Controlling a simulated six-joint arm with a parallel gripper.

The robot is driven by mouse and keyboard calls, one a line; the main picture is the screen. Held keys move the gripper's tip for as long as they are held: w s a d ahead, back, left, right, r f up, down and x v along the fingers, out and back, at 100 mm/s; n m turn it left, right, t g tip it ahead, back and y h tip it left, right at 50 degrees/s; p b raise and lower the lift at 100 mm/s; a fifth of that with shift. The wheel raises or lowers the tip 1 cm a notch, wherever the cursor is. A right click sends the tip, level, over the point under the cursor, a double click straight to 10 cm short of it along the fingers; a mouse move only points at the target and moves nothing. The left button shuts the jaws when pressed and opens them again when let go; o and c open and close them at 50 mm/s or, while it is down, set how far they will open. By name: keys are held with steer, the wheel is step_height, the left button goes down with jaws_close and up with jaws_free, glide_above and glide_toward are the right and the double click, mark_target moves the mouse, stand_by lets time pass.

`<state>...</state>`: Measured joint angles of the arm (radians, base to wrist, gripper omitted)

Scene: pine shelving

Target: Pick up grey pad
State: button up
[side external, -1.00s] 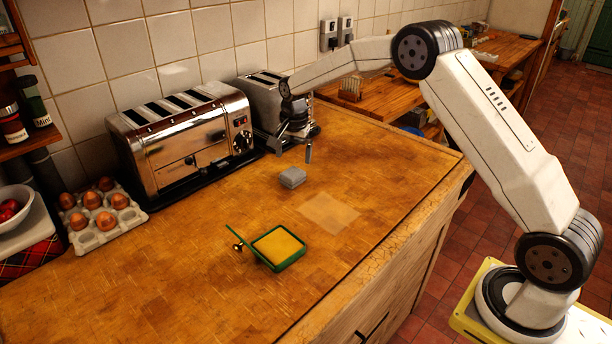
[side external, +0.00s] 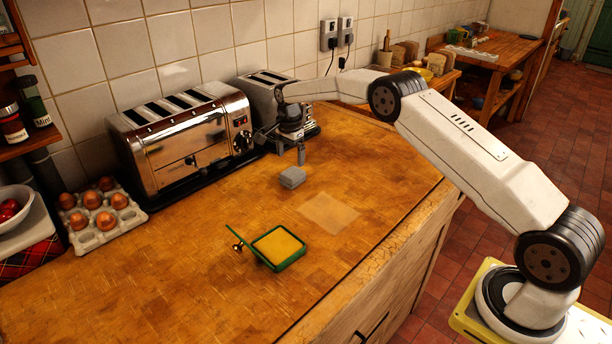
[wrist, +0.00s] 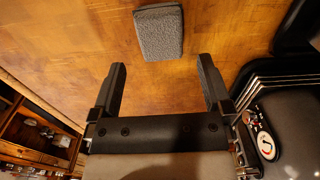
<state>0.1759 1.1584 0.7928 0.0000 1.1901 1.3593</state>
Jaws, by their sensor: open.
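The grey pad (side external: 292,177) is a small block lying on the wooden worktop, in front of the smaller toaster. In the wrist view the grey pad (wrist: 159,32) lies just beyond my fingertips, roughly between their lines, with a rough top. My gripper (side external: 288,150) is above the worktop, behind the pad and close to it. In the wrist view my gripper (wrist: 163,75) has its two black fingers spread apart with nothing between them. The pad is apart from the fingers in that view.
A large chrome toaster (side external: 182,140) and a smaller toaster (side external: 262,92) stand along the tiled wall, the smaller one close to my gripper. A green-framed tray with a yellow inside (side external: 302,257) and a pale square (side external: 329,213) lie nearer the front. An egg carton (side external: 125,219) sits left.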

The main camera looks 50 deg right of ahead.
mark_target(291, 173)
steer(key=shift+f, duration=0.8)
steer(key=shift+f, duration=0.1)
steer(key=shift+f, duration=2.5)
steer(key=c, duration=1)
steer(key=shift+r, duration=0.15)
